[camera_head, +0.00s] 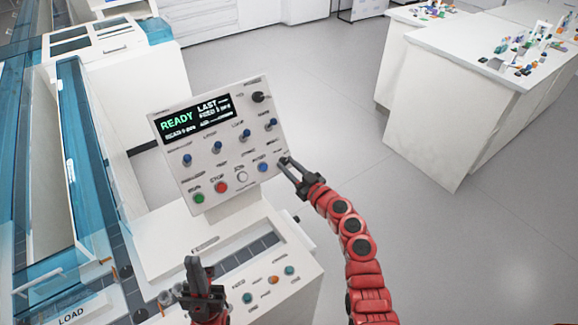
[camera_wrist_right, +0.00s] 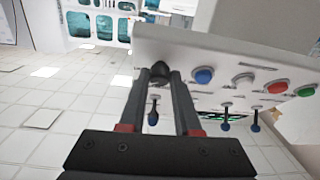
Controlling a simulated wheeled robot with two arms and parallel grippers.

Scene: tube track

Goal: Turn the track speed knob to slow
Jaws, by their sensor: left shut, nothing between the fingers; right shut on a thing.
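The white control panel (camera_head: 235,160) stands tilted on the machine, with a screen reading READY and rows of switches and buttons. My right gripper (camera_head: 283,162) is at the panel's lower right corner. In the right wrist view a small dark knob (camera_wrist_right: 159,71) sits between the fingertips of my right gripper (camera_wrist_right: 161,78), which is shut on it. Its label and pointer direction cannot be read. Another black knob (camera_head: 257,97) is at the panel's top right. My left gripper (camera_head: 203,282) is shut and empty, over the machine's front, below the panel.
Green (camera_head: 198,198), red (camera_head: 221,187), white (camera_head: 242,177) and blue (camera_head: 263,166) buttons line the panel's bottom row, left of my right gripper. Blue-tipped toggle switches stick out above them. A white bench (camera_head: 432,120) stands far right, with open floor between.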

